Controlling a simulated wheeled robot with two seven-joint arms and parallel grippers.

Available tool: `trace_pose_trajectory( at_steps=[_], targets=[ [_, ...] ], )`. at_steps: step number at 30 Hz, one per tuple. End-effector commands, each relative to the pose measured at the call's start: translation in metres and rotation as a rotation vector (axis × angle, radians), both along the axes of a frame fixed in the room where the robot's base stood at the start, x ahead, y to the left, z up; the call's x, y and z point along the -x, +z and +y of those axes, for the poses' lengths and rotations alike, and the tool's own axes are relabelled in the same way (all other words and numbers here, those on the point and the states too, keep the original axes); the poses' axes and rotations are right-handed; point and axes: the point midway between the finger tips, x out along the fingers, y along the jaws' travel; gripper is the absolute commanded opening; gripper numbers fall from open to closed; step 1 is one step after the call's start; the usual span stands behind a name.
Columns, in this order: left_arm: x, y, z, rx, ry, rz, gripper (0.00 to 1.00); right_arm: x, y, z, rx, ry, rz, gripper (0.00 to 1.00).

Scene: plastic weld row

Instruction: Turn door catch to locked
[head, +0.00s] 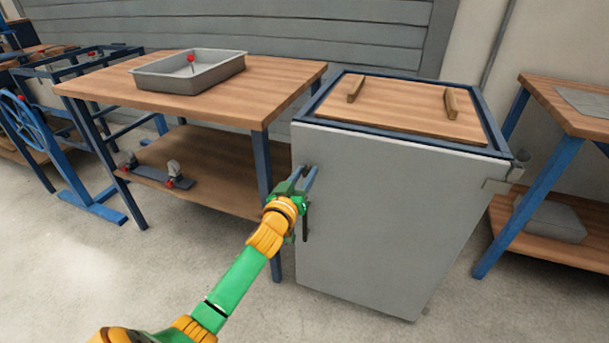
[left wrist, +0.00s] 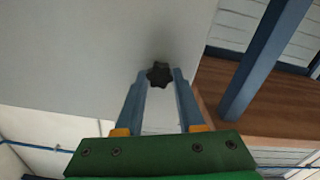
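A black star-shaped knob (left wrist: 160,74), which looks like the door catch, sits on the grey door (head: 385,215) of a cabinet. The knob is near the door's left edge in the head view, mostly hidden there by my gripper. My left gripper (head: 306,172) is at that edge, its fingers pointing at the door. In the left wrist view, the two blue fingers (left wrist: 160,80) stand apart with the knob between or just beyond their tips. A small gap seems to show on each side. A dark upright handle (head: 306,225) is just below the gripper. My right gripper is not in view.
A workbench (head: 270,105) with a grey tray (head: 190,72) stands left of the cabinet; its blue leg is close to my gripper. A grey bracket (head: 497,186) juts from the door's right edge. Another bench (head: 565,105) is at right. The floor in front is clear.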

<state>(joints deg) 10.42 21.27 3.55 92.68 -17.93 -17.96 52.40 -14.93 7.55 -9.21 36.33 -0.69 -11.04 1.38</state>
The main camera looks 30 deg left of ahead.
Motion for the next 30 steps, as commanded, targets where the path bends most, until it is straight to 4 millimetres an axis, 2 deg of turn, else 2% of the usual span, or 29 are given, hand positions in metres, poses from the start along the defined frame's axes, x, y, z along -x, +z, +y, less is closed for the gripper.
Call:
trace_pose_trajectory(
  at_steps=[8, 14, 30],
  targets=[
    [0.0, 0.0, 0.0, -0.014, 0.0, 0.004, 0.0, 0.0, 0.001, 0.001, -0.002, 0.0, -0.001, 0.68],
    [0.0, 0.001, -0.001, -0.093, 0.0, 0.023, 0.0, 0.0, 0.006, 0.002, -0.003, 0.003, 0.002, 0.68],
    [0.0, 0.001, -0.002, -0.565, 0.0, 0.137, 0.0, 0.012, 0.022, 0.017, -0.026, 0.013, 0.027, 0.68]
  ],
)
